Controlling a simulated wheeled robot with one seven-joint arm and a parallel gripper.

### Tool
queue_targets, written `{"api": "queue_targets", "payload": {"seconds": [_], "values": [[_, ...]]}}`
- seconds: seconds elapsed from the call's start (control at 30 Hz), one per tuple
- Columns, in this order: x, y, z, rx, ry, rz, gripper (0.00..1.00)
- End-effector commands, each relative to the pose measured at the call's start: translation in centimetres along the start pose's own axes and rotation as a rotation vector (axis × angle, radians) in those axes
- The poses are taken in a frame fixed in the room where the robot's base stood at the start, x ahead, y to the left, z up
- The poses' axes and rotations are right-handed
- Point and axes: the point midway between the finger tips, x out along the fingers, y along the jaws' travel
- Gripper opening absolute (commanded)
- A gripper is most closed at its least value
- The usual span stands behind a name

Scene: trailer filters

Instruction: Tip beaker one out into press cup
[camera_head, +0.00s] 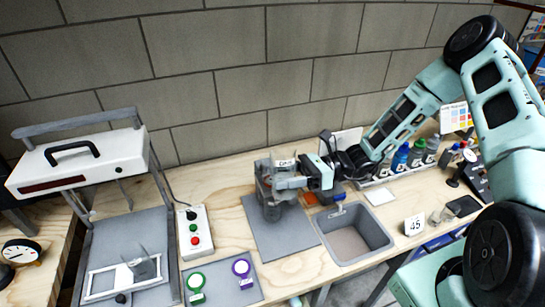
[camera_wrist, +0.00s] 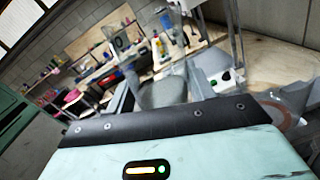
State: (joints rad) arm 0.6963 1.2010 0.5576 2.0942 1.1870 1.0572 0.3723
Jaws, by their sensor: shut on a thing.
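My gripper (camera_head: 282,182) is at the back of the grey mat (camera_head: 275,240), by the wall. It is shut on a grey see-through beaker (camera_head: 264,172). In the wrist view the beaker (camera_wrist: 165,92) shows between the two fingers, and the picture is strongly tilted. A small white label shows beside the beaker in the head view, but I cannot read its text. Another grey cup-like vessel (camera_head: 272,211) seems to stand on the mat below; the overlap hides where one ends. I cannot tell which vessel is the press cup, nor see the beaker's contents.
A press with a white head (camera_head: 85,160) stands at the left, with a white frame (camera_head: 122,277) on its base. A button box (camera_head: 195,233) stands beside it. A sink (camera_head: 352,232) lies right of the mat. Several bottles (camera_head: 402,160) stand in a rack further right.

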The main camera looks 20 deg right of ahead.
Motion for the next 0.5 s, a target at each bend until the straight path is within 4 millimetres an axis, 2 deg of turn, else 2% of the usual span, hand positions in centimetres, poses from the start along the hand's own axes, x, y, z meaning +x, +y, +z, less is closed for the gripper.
{"api": "queue_targets", "payload": {"seconds": [0.5], "values": [[0.0, -0.8, 2.1, 0.257, 0.001, 0.0, 0.25]]}}
